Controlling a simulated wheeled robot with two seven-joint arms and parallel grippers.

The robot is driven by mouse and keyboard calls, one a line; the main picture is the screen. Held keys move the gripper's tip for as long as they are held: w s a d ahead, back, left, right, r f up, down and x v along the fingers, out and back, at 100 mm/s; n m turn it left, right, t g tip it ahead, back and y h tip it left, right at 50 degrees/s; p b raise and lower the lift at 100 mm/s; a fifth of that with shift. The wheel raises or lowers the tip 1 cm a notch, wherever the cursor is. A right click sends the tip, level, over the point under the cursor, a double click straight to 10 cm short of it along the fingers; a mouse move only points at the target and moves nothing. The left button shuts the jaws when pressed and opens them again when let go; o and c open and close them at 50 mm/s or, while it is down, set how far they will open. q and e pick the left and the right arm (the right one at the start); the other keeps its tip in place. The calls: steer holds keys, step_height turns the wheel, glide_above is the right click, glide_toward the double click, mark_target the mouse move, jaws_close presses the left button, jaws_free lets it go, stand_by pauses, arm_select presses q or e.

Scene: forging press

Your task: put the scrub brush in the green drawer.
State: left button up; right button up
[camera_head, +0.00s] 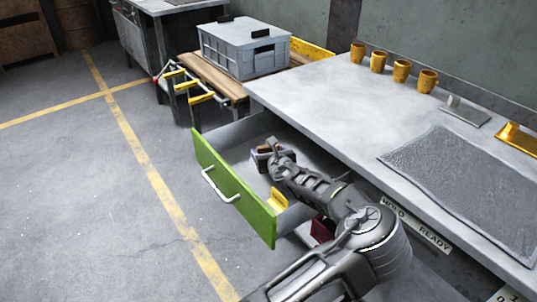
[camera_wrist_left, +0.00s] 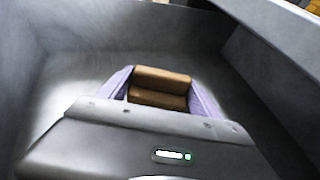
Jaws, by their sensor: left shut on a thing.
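The green drawer (camera_head: 228,185) is pulled open below the bench, with a green front and a pale handle. My left gripper (camera_head: 268,154) reaches down into the drawer. It is shut on the scrub brush, whose brown block (camera_wrist_left: 160,86) shows between the two purplish fingers in the left wrist view. Grey drawer walls surround the brush there. In the head view the brush is small and mostly hidden by the gripper. I cannot tell whether it touches the drawer floor. My right gripper is not in view.
A yellow piece (camera_head: 278,200) lies in the drawer near its front. The grey bench top (camera_head: 330,95) carries several orange cups (camera_head: 378,62) and a dark textured mat (camera_head: 465,185). A grey crate (camera_head: 245,48) stands behind the drawer. The floor on the left is clear.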

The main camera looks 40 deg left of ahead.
arm_select(q)
steer(key=shift+f, duration=0.1)
steer(key=o, duration=1.5)
steer(key=shift+c, duration=0.2)
steer(key=shift+r, duration=0.2)
steer(key=shift+s+d, duration=0.15)
steer(key=shift+d, duration=0.1)
steer(key=p+v, duration=0.1)
steer(key=v, duration=1)
steer(key=shift+s+d+p, duration=0.1)
steer(key=shift+s+p, duration=0.1)
steer(key=shift+p, duration=0.15)
